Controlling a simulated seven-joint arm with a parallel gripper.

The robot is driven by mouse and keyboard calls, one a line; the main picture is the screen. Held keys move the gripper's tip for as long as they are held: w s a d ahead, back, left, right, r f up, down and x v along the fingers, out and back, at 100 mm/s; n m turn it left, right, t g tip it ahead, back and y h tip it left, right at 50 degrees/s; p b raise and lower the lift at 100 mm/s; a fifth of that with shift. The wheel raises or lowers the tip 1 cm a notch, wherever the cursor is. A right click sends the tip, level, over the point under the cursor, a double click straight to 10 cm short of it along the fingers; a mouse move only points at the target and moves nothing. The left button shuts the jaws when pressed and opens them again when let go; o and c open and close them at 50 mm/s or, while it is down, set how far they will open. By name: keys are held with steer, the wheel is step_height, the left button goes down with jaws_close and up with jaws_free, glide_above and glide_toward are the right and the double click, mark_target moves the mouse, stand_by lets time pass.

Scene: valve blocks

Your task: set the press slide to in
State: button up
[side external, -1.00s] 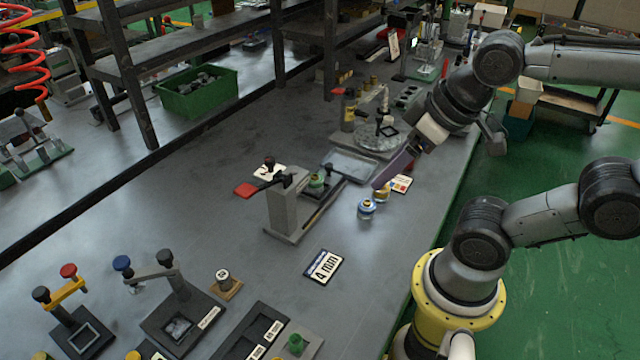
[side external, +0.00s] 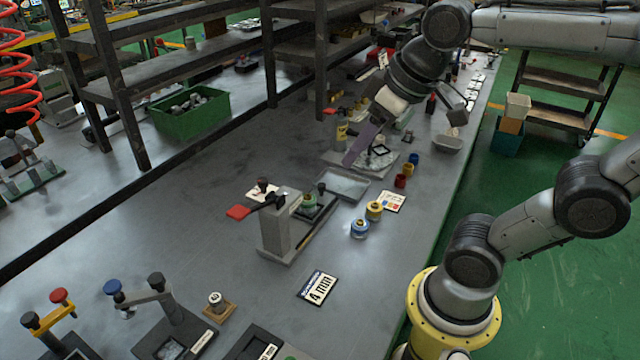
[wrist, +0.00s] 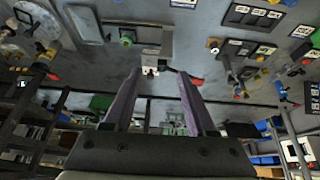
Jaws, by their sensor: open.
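The press (side external: 278,222) is a grey upright block with a red-ended lever, standing mid-table in the side view. Its slide appears to be the dark strip (side external: 318,226) along the base to the right of the upright. A green piece (side external: 309,205) sits beside the upright. Whether the slide is in or out is too small to tell. In the wrist view the press (wrist: 150,42) is beyond the fingertips, with its green piece at the left. My gripper (side external: 350,160) is open and empty, above and behind the press; its two fingers also show in the wrist view (wrist: 157,98).
A shallow grey tray (side external: 344,186) lies behind the press. Dark shelves (side external: 190,72) rise at the back left. The table left of the press is fairly clear.

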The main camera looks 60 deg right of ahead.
steer(key=w+d+r+m+g, duration=0.1)
steer(key=w+d, duration=0.3)
steer(key=w, duration=0.5)
steer(key=m+g, duration=0.3)
steer(key=g, duration=0.1)
glide_above(321, 185)
step_height(321, 185, down, 14)
step_height(321, 185, down, 13)
steer(key=shift+d+f, duration=0.1)
jaws_close()
